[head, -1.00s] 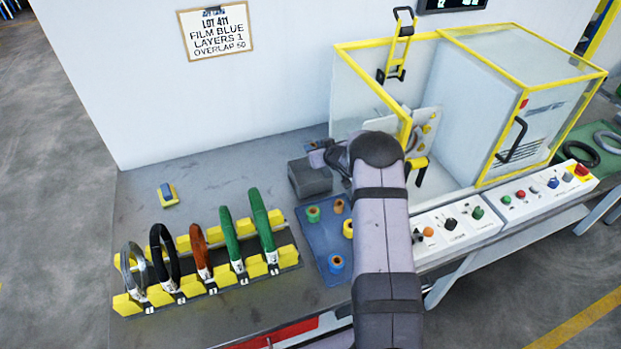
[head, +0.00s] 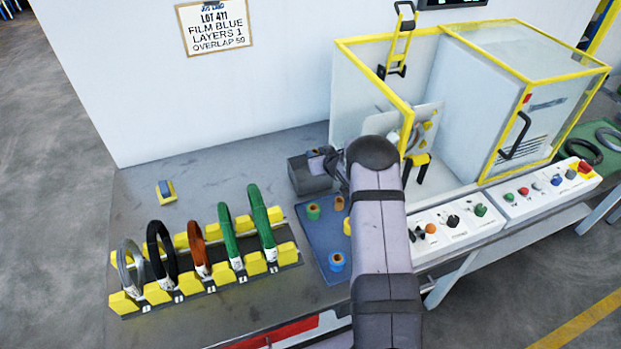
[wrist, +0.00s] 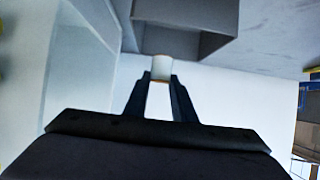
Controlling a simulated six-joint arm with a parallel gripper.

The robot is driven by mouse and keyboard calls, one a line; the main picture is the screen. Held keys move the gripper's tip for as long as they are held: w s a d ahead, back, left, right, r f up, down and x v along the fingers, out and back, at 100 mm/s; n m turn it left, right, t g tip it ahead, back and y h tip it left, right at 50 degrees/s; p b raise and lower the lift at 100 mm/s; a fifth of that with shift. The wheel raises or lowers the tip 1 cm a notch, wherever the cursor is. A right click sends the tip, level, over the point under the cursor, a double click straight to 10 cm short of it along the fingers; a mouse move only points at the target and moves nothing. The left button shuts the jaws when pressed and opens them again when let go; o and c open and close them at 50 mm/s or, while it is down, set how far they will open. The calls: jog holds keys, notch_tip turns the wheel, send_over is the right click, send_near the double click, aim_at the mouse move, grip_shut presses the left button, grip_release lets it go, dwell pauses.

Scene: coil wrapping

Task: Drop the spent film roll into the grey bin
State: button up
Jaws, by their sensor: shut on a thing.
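The spent film roll (wrist: 161,69) is a small pale cylinder with an orange-brown rim, held between my gripper's fingertips in the wrist view. My gripper (wrist: 160,82) is shut on it. The grey bin (head: 316,186) is a dark open-topped box on the bench, left of my arm in the head view. The bin also fills the top middle of the wrist view (wrist: 188,14), close to the roll. In the head view my gripper is at the bin's top, and the roll is hard to make out there.
A blue mat (head: 322,238) with film rolls, including a green one (head: 313,211), lies in front of the bin. A yellow rack (head: 205,275) of several coils stands at the left. The yellow-framed wrapping machine (head: 425,155) is at the right. The bench behind the rack is mostly clear.

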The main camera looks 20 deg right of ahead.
notch_tip(320, 180, down, 3)
jog(key=shift+b, duration=0.8)
jog(key=o, duration=1.1)
jog(key=shift+b+v, duration=1.05)
jog(key=shift+v, duration=2.6)
